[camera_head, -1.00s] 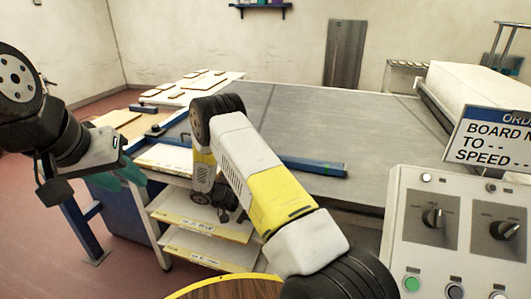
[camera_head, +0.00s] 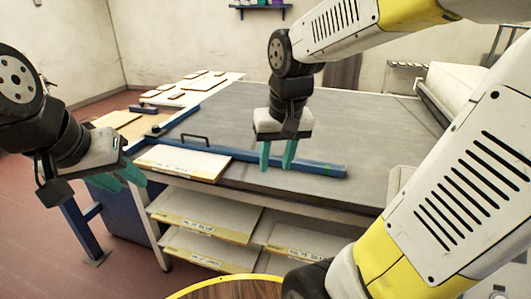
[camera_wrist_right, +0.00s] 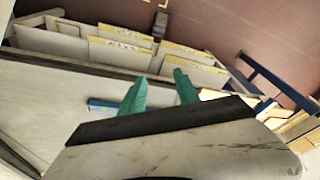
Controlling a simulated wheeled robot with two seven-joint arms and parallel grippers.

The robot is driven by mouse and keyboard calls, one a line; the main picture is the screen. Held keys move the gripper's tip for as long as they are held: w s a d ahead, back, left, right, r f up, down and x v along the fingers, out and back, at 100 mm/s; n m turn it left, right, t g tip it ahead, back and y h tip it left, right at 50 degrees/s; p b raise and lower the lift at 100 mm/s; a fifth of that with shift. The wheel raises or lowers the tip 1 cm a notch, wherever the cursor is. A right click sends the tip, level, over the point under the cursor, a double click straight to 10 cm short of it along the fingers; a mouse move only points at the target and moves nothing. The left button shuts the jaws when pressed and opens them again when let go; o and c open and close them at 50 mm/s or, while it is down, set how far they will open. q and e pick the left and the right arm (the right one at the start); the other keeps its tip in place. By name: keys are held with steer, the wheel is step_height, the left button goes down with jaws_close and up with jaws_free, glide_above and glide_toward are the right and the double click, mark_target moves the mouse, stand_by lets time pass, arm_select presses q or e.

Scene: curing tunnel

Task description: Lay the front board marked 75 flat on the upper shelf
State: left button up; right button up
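Several pale boards with yellow, printed front edges lie in the rack under the table: one upper left (camera_head: 208,212), one lower left (camera_head: 198,247), one at right (camera_head: 305,238). Another board (camera_head: 182,160) lies higher, at the table's front left. The print is too small to read, so I cannot tell which is marked 75. The boards also show in the right wrist view (camera_wrist_right: 122,50). My right gripper (camera_head: 277,166) is open and empty above the table by the blue bar; its fingers are apart in the wrist view (camera_wrist_right: 160,88). My left gripper (camera_head: 122,184) is open and empty at left.
A blue bar (camera_head: 310,166) runs along the front of the grey table (camera_head: 355,125). A black handle (camera_head: 196,139) stands near it. Small boards (camera_head: 205,82) lie on a side table at back left. A round wooden top (camera_head: 230,290) is at the bottom. My right arm covers the right side.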

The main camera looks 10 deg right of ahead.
steer(key=s+a+r+t+y, duration=0.1)
steer(key=s+r+t, duration=0.2)
steer(key=s, duration=0.3)
steer(key=shift+a+r+n+y, duration=0.2)
steer(key=shift+r+n+y, duration=0.1)
steer(key=shift+r+n, duration=0.15)
